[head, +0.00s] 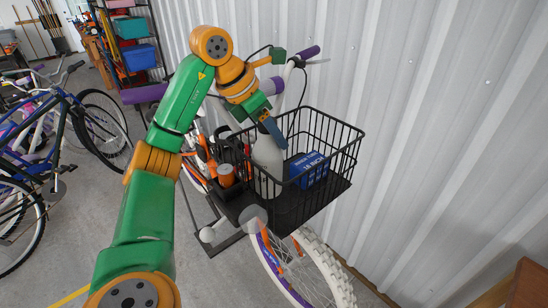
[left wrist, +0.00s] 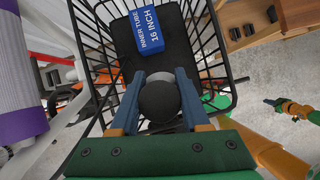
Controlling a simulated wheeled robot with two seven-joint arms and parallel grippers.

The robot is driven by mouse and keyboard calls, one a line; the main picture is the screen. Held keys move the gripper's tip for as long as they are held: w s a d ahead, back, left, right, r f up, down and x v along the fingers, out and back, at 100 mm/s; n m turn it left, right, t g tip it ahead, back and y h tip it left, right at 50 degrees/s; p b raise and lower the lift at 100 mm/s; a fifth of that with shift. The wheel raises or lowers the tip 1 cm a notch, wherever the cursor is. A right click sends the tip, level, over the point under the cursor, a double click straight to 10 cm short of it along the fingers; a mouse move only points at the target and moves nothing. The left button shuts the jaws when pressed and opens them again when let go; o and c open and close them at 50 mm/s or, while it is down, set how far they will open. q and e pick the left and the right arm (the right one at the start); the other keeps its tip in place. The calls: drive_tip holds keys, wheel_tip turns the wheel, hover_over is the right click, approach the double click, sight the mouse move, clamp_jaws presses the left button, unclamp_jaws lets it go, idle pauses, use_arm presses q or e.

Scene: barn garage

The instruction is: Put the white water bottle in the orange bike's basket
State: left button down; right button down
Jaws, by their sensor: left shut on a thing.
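The white water bottle (head: 267,160) stands roughly upright inside the black wire basket (head: 322,130) at the front of the orange bike (head: 290,252). My left gripper (head: 272,135) reaches down into the basket from above and is shut on the bottle's upper part. In the left wrist view the bottle's dark round top (left wrist: 159,101) sits between the two blue-grey fingers. Whether its base touches the basket floor is hard to tell. My right gripper (left wrist: 287,107) seems to show small at the right of the left wrist view; its jaws are unclear.
A blue inner tube box (head: 309,170) lies in the basket, right of the bottle. Dark and orange items (head: 226,174) sit left of the basket. A corrugated metal wall (head: 430,150) stands close on the right. Other bikes (head: 60,130) stand at left; bare floor lies between.

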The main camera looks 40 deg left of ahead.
sight(273, 153)
use_arm(q)
wheel_tip(273, 153, down, 5)
drive_tip(key=shift+s+a+r+b, duration=0.1)
drive_tip(key=shift+s+b, duration=0.05)
drive_tip(key=shift+b, duration=0.75)
drive_tip(key=shift+c, duration=1.9)
unclamp_jaws()
drive_tip(key=p+v, duration=0.4)
drive_tip(key=v, duration=0.7)
drive_tip(key=shift+r, duration=0.25)
drive_tip(key=shift+s+r+p, duration=0.25)
drive_tip(key=shift+r+p, duration=0.05)
